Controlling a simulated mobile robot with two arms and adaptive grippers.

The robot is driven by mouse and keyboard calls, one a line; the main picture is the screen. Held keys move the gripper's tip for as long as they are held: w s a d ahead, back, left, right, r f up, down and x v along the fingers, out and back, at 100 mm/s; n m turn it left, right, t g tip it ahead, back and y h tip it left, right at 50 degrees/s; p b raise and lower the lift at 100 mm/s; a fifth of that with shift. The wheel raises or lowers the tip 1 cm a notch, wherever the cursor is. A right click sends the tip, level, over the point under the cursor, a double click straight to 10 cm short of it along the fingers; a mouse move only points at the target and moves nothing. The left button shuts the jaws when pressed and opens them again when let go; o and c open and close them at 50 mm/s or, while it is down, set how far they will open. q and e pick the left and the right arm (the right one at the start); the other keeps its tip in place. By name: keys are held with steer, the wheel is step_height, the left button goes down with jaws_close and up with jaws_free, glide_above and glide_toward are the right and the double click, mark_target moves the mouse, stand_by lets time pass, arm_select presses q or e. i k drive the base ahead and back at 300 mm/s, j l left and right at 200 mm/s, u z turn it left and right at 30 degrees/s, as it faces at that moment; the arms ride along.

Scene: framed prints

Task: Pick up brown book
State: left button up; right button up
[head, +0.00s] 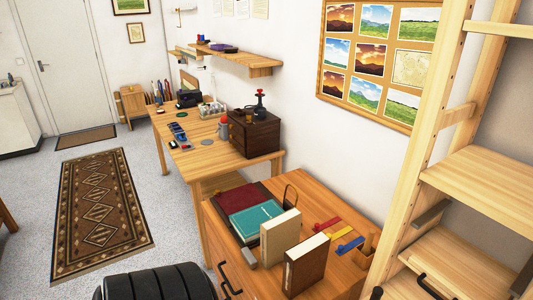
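A brown book (300,270) stands upright on the wooden cabinet (345,278) at the bottom middle of the head view. Its dark brown cover and pale page edges show. A cream book (280,240) stands upright just behind it and to the left. A teal book (255,219) lies flat on a dark red flat item (232,198) farther left. Neither of my grippers is in view, so their state cannot be seen.
Red, yellow and blue items (345,240) lie right of the books. A grey block (250,258) is at the cabinet's left edge. A wooden shelf unit (480,175) stands close on the right. A desk (185,150) is beyond; the patterned rug (103,205) is clear.

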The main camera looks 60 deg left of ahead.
mark_target(304, 263)
steer(key=u, duration=1.55)
